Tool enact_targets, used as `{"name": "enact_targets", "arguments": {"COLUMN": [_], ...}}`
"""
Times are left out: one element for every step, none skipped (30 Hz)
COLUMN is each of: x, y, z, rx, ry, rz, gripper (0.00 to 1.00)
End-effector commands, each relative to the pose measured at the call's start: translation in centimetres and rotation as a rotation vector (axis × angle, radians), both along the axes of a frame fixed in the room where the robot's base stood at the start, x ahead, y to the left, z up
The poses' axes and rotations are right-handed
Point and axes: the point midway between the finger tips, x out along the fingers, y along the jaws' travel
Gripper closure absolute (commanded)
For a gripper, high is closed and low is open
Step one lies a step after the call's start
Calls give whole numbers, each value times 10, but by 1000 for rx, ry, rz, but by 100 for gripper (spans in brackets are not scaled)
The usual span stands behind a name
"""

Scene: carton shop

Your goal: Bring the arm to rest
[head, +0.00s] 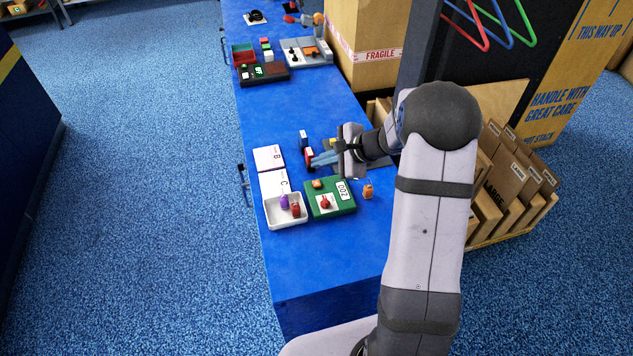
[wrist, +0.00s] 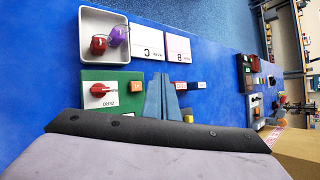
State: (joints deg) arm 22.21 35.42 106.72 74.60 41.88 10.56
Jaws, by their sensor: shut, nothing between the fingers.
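My gripper (head: 322,159) is above the blue bench (head: 315,252), with its fingers pointing left in the head view. In the wrist view my gripper (wrist: 162,88) has its two blue-grey fingers together with nothing between them. Below it is a green board (head: 335,208) with a red rotary part on a white plate (head: 325,202). A white tray (head: 290,221) beside the board holds a purple padlock-like item (head: 284,201) and a red one (head: 295,210).
White cards marked B (head: 269,158) and C (head: 273,183) lie left of my gripper. A small orange item (head: 368,191) stands right of the board. The bench's near end is clear.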

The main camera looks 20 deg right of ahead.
Motion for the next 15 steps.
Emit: {"name": "enact_targets", "arguments": {"x": [0, 0, 0, 0, 0, 0, 0, 0, 0, 0, 0, 0, -1, -2, -5], "y": [0, 0, 0, 0, 0, 0, 0, 0, 0, 0, 0, 0, 1, 2, 5], "z": [0, 0, 0, 0, 0, 0, 0, 0, 0, 0, 0, 0, 1, 1, 3], "rx": [0, 0, 0, 0, 0, 0, 0, 0, 0, 0, 0, 0, -2, -7, -14], "ry": [0, 0, 0, 0, 0, 0, 0, 0, 0, 0, 0, 0, 1, 1, 2], "rz": [0, 0, 0, 0, 0, 0, 0, 0, 0, 0, 0, 0, 4, 11, 27], "gripper": [100, 100, 100, 100, 100, 100, 100, 100, 100, 100, 100, 100, 100, 100, 100]}}
